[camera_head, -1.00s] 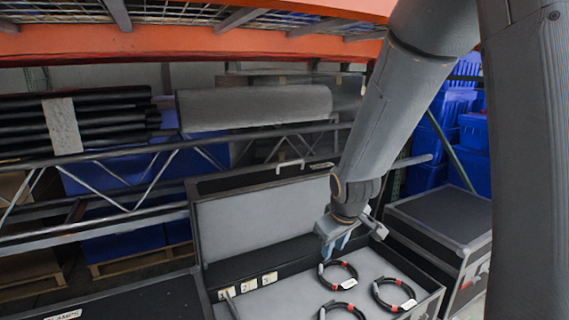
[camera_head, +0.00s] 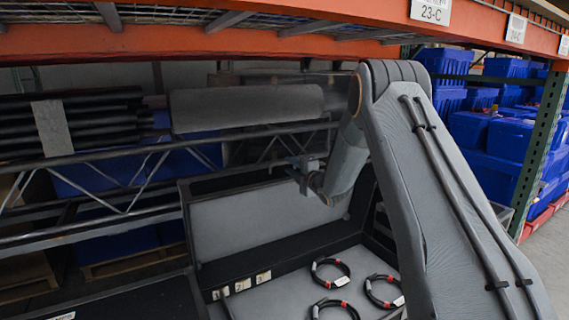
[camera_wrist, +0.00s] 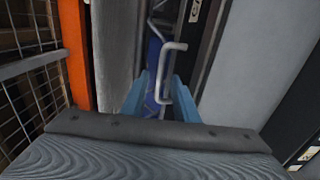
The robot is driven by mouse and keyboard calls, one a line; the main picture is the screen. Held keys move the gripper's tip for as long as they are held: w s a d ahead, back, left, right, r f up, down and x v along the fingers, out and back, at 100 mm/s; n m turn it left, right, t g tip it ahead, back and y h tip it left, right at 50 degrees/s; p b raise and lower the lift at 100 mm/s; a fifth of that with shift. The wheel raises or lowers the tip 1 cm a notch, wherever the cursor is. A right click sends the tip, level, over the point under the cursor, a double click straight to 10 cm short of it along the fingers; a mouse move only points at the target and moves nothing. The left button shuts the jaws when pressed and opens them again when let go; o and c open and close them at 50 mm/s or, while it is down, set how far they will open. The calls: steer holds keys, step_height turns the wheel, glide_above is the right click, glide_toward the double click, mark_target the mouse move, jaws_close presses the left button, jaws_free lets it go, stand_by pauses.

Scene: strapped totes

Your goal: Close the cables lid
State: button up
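The cables lid (camera_head: 245,218) stands raised at the back of an open dark case, its pale grey lining facing me. The case (camera_head: 240,268) holds coiled black cables (camera_head: 330,272) with red bands. My gripper (camera_head: 300,172) is up at the lid's top edge, right of its middle. In the wrist view my blue fingers (camera_wrist: 160,82) are apart, with a pale bent handle (camera_wrist: 168,72) showing between and beyond them. I cannot tell whether they touch it. The lid's lining (camera_wrist: 245,65) fills the right of that view, with a partly cut label (camera_wrist: 196,10) above.
An orange rack beam (camera_head: 250,42) runs above the arm. A grey roll (camera_head: 245,107) and metal trusses (camera_head: 130,185) lie behind the lid. Another dark case (camera_head: 140,300) stands at the front left. Blue totes (camera_head: 500,140) are stacked at the right.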

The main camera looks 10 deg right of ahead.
mark_target(284, 162)
steer(key=x, duration=0.5)
steer(key=shift+w+f+p, duration=0.1)
steer(key=shift+w+p, duration=0.25)
jaws_close()
